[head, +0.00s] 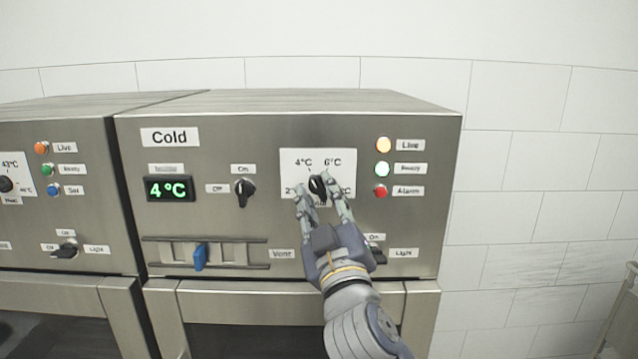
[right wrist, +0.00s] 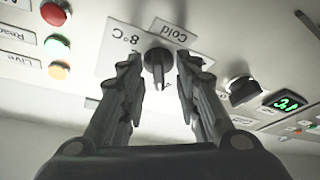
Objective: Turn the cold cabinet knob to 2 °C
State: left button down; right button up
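The cold cabinet's temperature knob (head: 317,186) is a black dial on a white plate (head: 318,156) with 4 °C and 6 °C marked along its top. It also shows in the right wrist view (right wrist: 158,66). My right gripper (head: 316,193) is at the knob, one finger on each side. In the right wrist view, the fingers (right wrist: 157,72) are open, with a narrow gap to the knob on either side. The lower plate labels are partly hidden by the fingers. The green display (head: 170,188) reads 4 °C. My left gripper is not in view.
A black On/Off knob (head: 244,191) stands left of the plate, above a blue vent slider (head: 200,256). Orange, pale and red lamps (head: 381,191) are to the right. A Light switch (head: 376,256) is close beside my right gripper. Another cabinet (head: 60,180) adjoins on the left.

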jog(key=shift+w+r, duration=0.2)
jog(key=shift+w, duration=0.15)
grip_shut()
jog(key=shift+n, duration=0.5)
jog(key=n+g+y, duration=0.1)
jog(key=n, duration=0.2)
jog(key=n+g+y, duration=0.1)
jog(key=n, duration=0.3)
jog(key=shift+g, duration=0.3)
jog(key=n+g, duration=0.2)
jog(key=n, duration=0.3)
jog(key=shift+d+n, duration=0.1)
jog(key=shift+n, duration=0.2)
